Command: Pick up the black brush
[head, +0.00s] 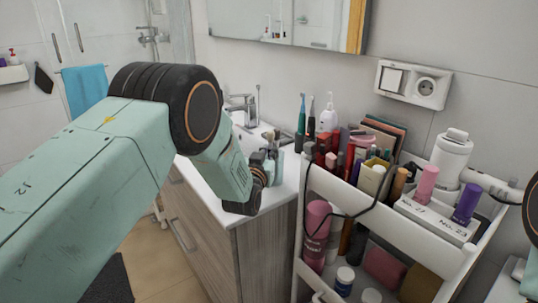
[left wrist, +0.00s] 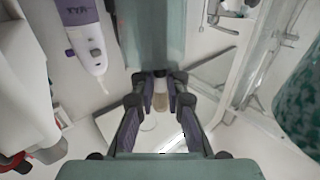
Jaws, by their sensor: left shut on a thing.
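My left gripper (head: 257,188) is over the white washbasin counter, beside the cart. It is shut on a thin thing that its own fingers mostly hide, which appears to be the black brush. Small brush-like tops (head: 270,143) stick up just behind the gripper in the head view. In the left wrist view my left gripper (left wrist: 159,135) shows its two purple-padded fingers, and a beige and dark tip (left wrist: 160,92) shows between them. My right gripper is not in view; only a part of my right arm shows at the right edge.
A white cart (head: 312,190) full of cosmetics stands right of the counter, with a black cable hanging over it. A white hair dryer (head: 450,155) stands at its right end. The tap (head: 245,105) is behind the gripper.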

